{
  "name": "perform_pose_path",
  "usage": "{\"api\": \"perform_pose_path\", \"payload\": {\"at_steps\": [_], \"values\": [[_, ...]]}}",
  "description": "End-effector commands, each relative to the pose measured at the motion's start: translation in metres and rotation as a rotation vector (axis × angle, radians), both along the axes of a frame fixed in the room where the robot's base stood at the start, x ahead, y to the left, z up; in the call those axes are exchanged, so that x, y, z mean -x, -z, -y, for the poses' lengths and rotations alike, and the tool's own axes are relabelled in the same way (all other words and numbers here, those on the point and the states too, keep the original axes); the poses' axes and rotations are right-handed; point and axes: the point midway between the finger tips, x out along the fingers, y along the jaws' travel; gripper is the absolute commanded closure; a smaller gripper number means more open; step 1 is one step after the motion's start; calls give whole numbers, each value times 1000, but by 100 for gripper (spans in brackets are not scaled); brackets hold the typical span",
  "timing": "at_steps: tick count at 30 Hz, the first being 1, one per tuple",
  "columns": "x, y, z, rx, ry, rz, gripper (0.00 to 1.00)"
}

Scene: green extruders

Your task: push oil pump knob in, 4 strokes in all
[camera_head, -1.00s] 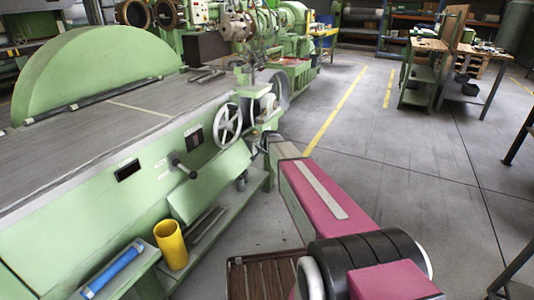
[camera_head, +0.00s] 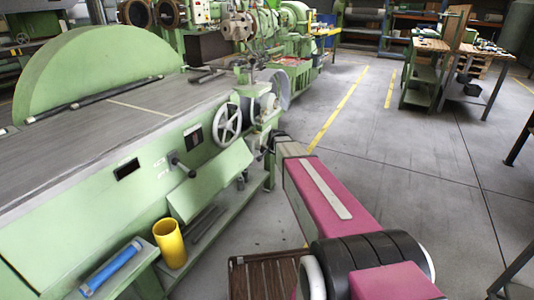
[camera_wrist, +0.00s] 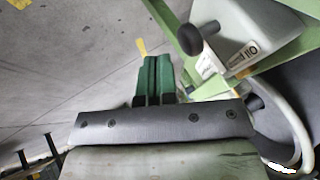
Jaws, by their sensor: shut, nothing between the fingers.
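In the wrist view the oil pump (camera_wrist: 250,42) is a pale box with "Oil Pump" printed on its side. Its dark rounded knob (camera_wrist: 189,39) sticks out from the box toward the left. My gripper (camera_wrist: 157,60) shows as two green fingers, shut together and empty. In the picture the fingertips are to the lower left of the knob, with a visible gap between them. In the head view the gripper and the knob cannot be made out behind the far end of my arm.
A spoked handwheel (camera_head: 228,122) and a dark crank handle (camera_head: 182,164) stick out from the green machine (camera_head: 75,190). The floor (camera_head: 420,160) to the right is open.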

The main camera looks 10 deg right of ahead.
Motion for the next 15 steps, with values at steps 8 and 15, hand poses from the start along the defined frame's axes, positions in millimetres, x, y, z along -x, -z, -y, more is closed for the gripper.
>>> {"api": "perform_pose_path", "payload": {"at_steps": [8,15], "values": [[35,-43,5,0,0,1,100],[40,-51,6,1,0,-1,100]]}}
